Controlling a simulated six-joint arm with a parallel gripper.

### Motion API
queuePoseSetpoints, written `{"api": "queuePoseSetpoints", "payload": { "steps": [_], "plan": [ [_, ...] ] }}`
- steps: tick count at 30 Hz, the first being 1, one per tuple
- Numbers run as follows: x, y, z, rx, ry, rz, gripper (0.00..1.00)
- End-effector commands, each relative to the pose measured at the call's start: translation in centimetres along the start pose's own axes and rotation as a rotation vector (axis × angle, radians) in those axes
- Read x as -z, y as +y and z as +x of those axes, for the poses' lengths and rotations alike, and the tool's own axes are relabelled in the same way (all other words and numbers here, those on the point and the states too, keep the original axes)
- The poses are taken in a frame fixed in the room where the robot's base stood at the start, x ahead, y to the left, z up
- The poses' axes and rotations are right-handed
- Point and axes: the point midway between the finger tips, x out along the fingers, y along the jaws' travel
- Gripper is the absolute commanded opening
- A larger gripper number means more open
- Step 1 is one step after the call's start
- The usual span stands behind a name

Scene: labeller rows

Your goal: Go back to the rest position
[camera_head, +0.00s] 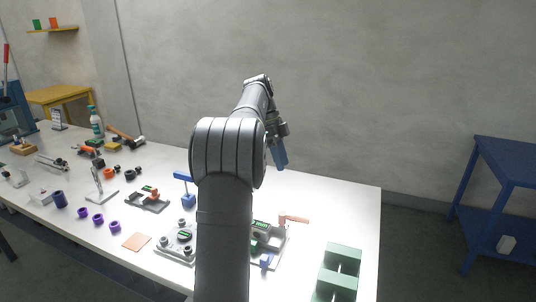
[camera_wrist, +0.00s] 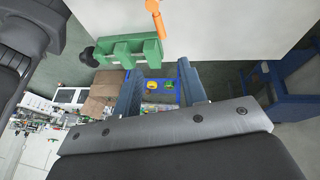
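My gripper (camera_head: 281,158) hangs in the air above the back part of the white table (camera_head: 330,200), its blue fingers pointing down. In the wrist view my gripper (camera_wrist: 160,82) has its two fingers wide apart, with nothing held between them. My arm rises through the middle of the head view and hides part of the table behind it.
A green block (camera_head: 340,266) stands at the table's front right. A grey fixture (camera_head: 176,249) and an orange-handled clamp (camera_head: 294,219) lie beside my arm. Purple rings (camera_head: 98,219) and several tools fill the left. A blue shelf (camera_head: 510,185) stands apart at right.

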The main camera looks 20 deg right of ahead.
Motion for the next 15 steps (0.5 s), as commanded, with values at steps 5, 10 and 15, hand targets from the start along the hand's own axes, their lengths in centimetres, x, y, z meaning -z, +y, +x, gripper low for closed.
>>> {"api": "queuePoseSetpoints", "payload": {
  "steps": [5,10,15],
  "plan": [
    [0.0,0.0,0.1,0.000,0.000,0.000,0.39],
    [0.0,0.0,0.9,-0.002,0.001,-0.001,0.39],
    [0.0,0.0,3.4,-0.002,0.001,-0.001,0.39]
  ]
}}
